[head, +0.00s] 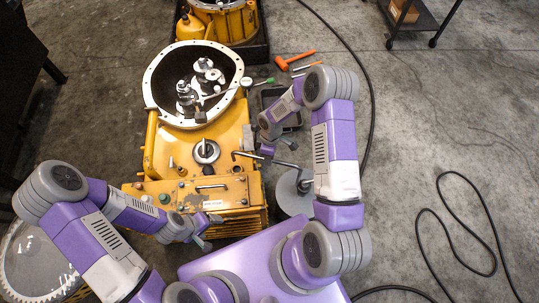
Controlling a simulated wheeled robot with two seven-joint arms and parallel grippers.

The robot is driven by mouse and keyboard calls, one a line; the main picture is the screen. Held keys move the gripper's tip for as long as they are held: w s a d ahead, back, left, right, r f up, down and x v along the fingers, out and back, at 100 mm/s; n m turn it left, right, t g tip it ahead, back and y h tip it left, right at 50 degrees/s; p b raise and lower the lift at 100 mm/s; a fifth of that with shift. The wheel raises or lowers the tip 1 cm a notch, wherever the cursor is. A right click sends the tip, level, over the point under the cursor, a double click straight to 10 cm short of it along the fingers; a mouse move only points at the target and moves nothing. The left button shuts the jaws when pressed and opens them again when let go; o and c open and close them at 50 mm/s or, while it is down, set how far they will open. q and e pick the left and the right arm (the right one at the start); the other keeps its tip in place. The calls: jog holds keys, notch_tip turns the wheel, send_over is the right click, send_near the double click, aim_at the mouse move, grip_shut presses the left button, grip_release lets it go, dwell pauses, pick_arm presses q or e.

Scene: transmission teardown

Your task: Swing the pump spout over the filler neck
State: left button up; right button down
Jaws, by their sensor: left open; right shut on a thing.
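The yellow transmission housing (220,128) lies in the middle of the head view. A round silver fitting with a dark centre (207,151), apparently the filler neck, sits on its top. The pump (291,196) stands right of the housing as a grey round body, partly hidden by my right arm. Its thin bent spout (246,155) reaches left, its tip over the housing's right edge, a little right of the fitting. My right gripper (267,153) is shut on what looks like the spout; the contact is partly hidden. My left gripper (207,232) is open and empty at the housing's near end.
An open bell housing (153,83) with gears inside forms the far end. An orange hammer (295,60) and a dark tray (270,97) lie to the right. A large toothed ring (20,262) is at lower left.

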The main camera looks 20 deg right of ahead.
jog(key=shift+s+a, duration=0.1)
jog(key=shift+s, duration=0.05)
jog(key=c, duration=1.1)
grip_release()
notch_tip(320, 180, up, 8)
jog(key=w+p, duration=0.1)
jog(key=p, duration=0.1)
jog(key=shift+d+f, duration=0.25)
jog(key=shift+d, duration=0.2)
jog(key=shift+w, duration=0.1)
jog(key=s+a+f+m+t+y+p, duration=0.1)
jog(key=s+a+f+m, duration=0.1)
jog(key=s+a+m, duration=0.3)
jog(key=s+a+f+m+t+y, duration=0.1)
jog(key=s+a+f+m, duration=0.1)
jog(key=s+a+m, duration=0.3)
jog(key=s+m, duration=0.3)
jog(key=s, duration=0.3)
jog(key=shift+s+a+f+y+p, duration=0.2)
jog(key=shift+a+f+y+p, duration=0.05)
jog(key=shift+a+y+p, duration=0.15)
